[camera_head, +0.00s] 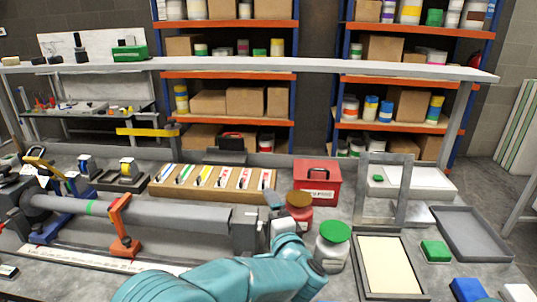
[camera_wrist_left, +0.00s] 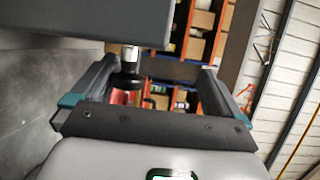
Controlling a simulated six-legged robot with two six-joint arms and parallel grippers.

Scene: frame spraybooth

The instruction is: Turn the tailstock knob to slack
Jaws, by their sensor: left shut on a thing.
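The tailstock is a grey block (camera_head: 245,229) at the right end of the long grey shaft (camera_head: 165,215) in the head view. My left gripper (camera_head: 274,212) is at the block's right side, with my teal arm below it. In the left wrist view, a round black knob (camera_wrist_left: 129,76) on a bright metal stem hangs from a dark block (camera_wrist_left: 85,22). It lies between the fingers of my left gripper (camera_wrist_left: 160,76), nearer the left one. My right gripper is not in view.
A brown-lidded red jar (camera_head: 299,210) and a green-lidded jar (camera_head: 333,246) stand close right of the gripper. A red box (camera_head: 317,182) and a grey upright frame (camera_head: 383,190) are behind. An orange support (camera_head: 121,226) stands at the shaft.

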